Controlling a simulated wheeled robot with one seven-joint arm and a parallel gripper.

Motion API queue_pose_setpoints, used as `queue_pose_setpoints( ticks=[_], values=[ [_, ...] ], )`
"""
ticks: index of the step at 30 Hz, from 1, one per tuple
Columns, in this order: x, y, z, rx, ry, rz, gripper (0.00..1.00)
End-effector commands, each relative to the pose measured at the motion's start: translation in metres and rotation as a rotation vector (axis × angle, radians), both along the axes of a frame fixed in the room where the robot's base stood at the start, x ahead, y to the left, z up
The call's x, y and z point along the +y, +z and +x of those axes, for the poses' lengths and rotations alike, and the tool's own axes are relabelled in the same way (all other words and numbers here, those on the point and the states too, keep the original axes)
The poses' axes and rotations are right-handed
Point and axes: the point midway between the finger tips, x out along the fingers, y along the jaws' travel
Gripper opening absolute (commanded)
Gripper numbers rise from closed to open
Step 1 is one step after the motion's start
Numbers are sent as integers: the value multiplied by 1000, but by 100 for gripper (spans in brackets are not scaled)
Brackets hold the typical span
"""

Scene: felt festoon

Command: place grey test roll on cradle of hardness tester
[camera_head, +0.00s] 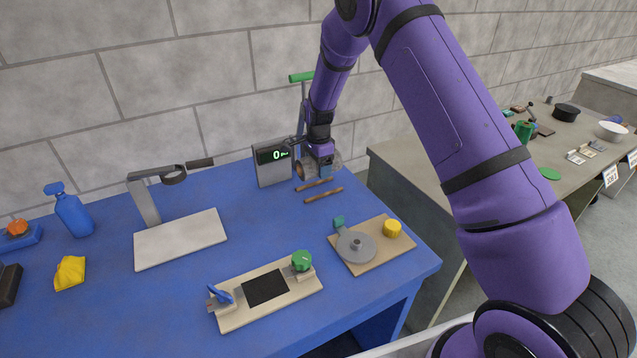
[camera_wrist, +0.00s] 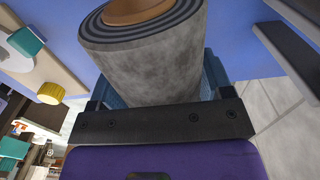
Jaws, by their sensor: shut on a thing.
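The grey test roll (camera_wrist: 150,65) fills the upper middle of the wrist view, with a brown core and layered dark end. My gripper (camera_head: 319,160) is shut on it, with a blue finger at either side of the roll in the wrist view. In the head view the roll (camera_head: 335,161) is partly hidden by my gripper. The hardness tester (camera_head: 273,166) is a grey box with a lit green display, at the table's back edge. Two brown rails (camera_head: 323,194), apparently its cradle, lie just below the roll in the picture. I cannot tell the gap between roll and rails.
A board with a grey disc (camera_head: 356,246) and yellow knob lies in front. A pale board with a black pad (camera_head: 265,288), a white plate with a lamp-like arm (camera_head: 180,238) and a blue bottle (camera_head: 70,211) are further left.

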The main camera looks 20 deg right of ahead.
Motion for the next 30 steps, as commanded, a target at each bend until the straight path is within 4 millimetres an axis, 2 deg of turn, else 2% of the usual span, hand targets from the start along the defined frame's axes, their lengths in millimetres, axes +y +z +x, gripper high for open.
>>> queue_pose_setpoints(
  ticks=[3,11,18,30],
  values=[
    [0,-17,0,1,-1,0,44],
    [-1,-33,0,1,-1,0,44],
    [0,-63,0,0,0,1,44],
    [0,-69,0,0,0,0,44]
  ],
)
